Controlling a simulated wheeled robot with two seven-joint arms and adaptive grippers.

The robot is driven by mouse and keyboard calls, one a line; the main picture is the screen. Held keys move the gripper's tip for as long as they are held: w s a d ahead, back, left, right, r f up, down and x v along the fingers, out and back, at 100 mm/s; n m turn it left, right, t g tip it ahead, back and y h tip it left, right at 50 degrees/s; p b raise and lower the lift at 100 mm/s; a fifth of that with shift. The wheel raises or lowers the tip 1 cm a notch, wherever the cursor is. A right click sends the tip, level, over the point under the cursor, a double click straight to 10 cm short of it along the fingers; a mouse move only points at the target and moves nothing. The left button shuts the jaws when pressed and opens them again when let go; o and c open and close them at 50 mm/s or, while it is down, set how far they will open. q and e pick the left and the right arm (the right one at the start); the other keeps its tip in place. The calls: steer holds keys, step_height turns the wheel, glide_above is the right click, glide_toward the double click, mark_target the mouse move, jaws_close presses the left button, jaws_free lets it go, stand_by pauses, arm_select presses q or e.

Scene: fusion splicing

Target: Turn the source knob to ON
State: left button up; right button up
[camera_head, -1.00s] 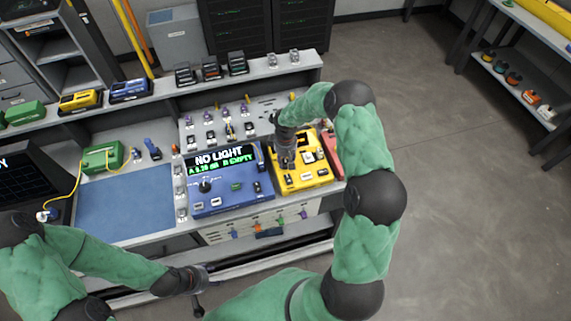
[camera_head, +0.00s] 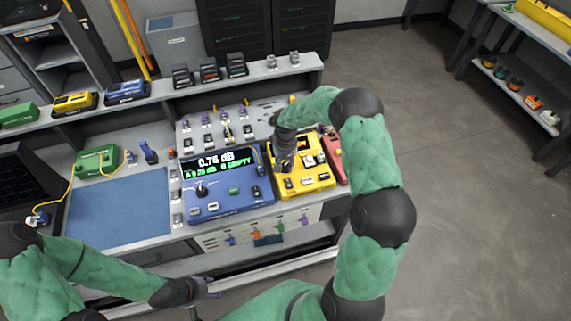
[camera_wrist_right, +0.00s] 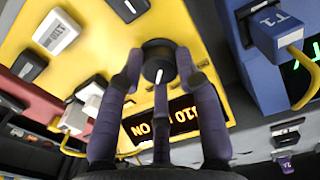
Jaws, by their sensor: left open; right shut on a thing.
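The source knob (camera_wrist_right: 157,62) is a black dial with a white pointer on the yellow box. My right gripper (camera_wrist_right: 160,80) is shut on it, fingers on both sides, in the right wrist view. The yellow box (camera_head: 318,181) stands on the bench in the head view. Its small display (camera_wrist_right: 160,120) shows orange text that reads like "1310 ON". In the head view my right gripper (camera_head: 284,170) reaches down onto the yellow box and hides the knob. My left gripper (camera_head: 205,290) is open and empty in front of the bench's front edge.
A red box (camera_head: 334,161) stands close on the right. A blue mat (camera_head: 118,208) lies clear at the left. A green box (camera_head: 96,161) has a yellow cable.

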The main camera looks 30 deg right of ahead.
mark_target(286, 165)
steer(key=o, duration=1.1)
steer(key=shift+o, duration=0.2)
step_height(286, 165, up, 12)
stand_by(0.4)
